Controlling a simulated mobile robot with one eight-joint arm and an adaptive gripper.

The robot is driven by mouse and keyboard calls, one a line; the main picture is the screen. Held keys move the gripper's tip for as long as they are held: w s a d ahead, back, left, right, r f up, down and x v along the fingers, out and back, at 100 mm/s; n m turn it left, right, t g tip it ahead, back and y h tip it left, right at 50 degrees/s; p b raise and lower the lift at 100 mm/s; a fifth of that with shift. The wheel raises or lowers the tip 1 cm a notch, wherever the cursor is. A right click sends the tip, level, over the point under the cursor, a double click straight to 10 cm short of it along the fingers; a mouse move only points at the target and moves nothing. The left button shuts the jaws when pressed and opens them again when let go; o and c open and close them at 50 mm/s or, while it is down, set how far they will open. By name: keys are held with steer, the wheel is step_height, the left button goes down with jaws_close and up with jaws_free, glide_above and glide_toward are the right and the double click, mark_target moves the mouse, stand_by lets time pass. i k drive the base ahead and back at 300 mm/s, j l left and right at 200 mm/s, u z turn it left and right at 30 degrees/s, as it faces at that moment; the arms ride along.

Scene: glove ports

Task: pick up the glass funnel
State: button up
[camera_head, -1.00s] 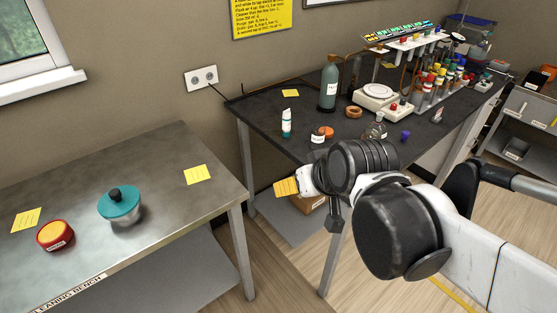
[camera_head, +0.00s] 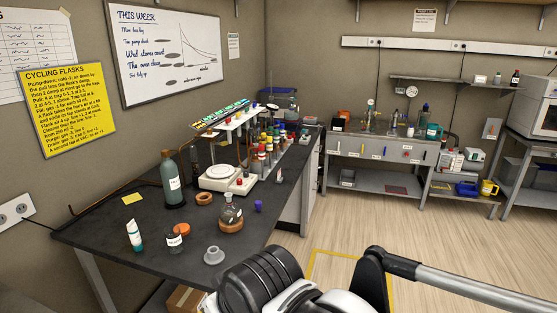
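I cannot make out a clear glass funnel. A small grey flared piece (camera_head: 213,255) lies near the front edge of the dark bench (camera_head: 115,238); it is too small to tell if it is glass. Right behind it a round clear flask (camera_head: 229,212) sits on a cork ring (camera_head: 231,226). Small clear glassware (camera_head: 370,112) stands on the far bench, its shapes too small to tell. My arm crosses the bottom of the view in front of the dark bench; my gripper is not visible.
A rack with several coloured caps (camera_head: 262,150) stands behind. The wooden floor (camera_head: 335,225) to the right is open.

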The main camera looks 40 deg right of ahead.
mark_target(255, 135)
steer(key=z, duration=1)
